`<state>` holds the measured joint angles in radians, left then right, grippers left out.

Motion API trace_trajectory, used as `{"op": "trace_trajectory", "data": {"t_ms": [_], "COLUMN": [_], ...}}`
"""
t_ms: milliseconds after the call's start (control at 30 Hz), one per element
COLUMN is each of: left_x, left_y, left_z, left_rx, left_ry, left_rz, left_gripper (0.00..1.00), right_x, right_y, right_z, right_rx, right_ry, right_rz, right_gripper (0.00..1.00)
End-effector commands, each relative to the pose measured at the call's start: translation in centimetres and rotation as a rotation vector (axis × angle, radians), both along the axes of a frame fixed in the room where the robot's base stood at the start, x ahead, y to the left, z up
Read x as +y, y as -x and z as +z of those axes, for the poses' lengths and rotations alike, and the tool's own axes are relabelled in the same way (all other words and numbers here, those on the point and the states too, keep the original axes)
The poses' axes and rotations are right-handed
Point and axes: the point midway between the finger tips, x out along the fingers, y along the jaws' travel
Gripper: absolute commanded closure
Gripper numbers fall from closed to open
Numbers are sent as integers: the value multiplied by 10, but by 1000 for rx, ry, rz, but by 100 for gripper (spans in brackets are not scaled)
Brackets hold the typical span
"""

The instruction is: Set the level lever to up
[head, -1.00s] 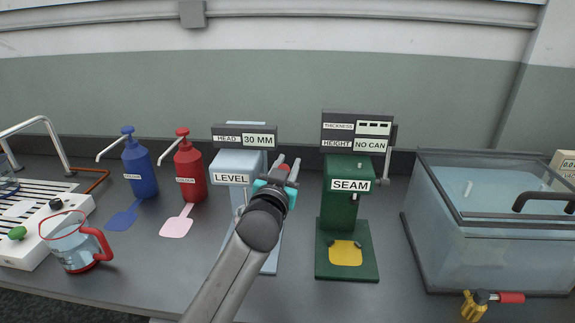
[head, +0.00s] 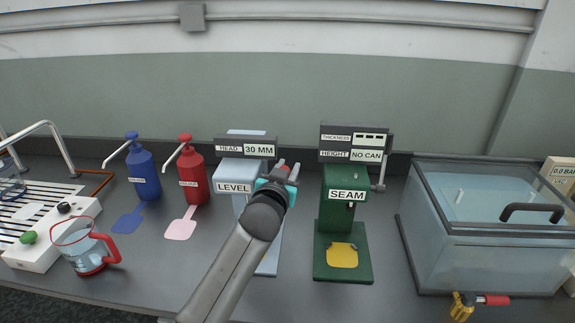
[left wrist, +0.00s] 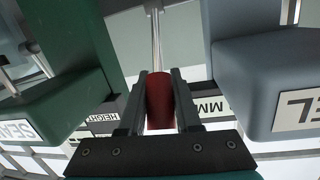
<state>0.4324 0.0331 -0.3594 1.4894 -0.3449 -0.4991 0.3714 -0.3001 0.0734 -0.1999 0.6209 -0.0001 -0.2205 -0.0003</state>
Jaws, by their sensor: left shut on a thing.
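The light blue LEVEL machine (head: 241,171) stands on the bench left of the green SEAM machine, its display reading HEAD 30 MM. Its lever has a red grip (left wrist: 160,99) on a thin metal rod (left wrist: 155,30). My left gripper (head: 285,172) is at the machine's right side. In the left wrist view its two dark fingers (left wrist: 160,100) are shut on the red grip, one on each side. In the head view my gripper and arm hide most of the lever, so its exact angle is unclear. My right gripper is out of view.
The green SEAM machine (head: 334,220) stands close to the right of my left gripper. Blue (head: 142,172) and red (head: 191,176) pump bottles and a red-handled jug (head: 84,249) are left. A clear tank (head: 485,200) is at the right.

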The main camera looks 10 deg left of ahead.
Motion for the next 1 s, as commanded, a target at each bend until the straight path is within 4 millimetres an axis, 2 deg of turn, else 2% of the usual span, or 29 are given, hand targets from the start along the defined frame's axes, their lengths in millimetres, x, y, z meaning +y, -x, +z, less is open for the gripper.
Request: {"op": "trace_trajectory", "data": {"t_ms": [167,200,433,767,1000], "left_x": [0,0,0,0,3], "left_y": [0,0,0,2,24], "left_z": [-1,-1,-1,0,3], "left_rx": [2,2,1,-1,0], "left_ry": [0,0,0,1,2], "left_rz": [0,0,0,0,-1], "left_gripper": [100,66,40,38,38], "right_x": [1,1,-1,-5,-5], "right_y": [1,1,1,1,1], "right_z": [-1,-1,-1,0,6], "right_rx": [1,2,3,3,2], "right_ry": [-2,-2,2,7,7], "right_rz": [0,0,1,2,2], "right_gripper": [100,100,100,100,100]}}
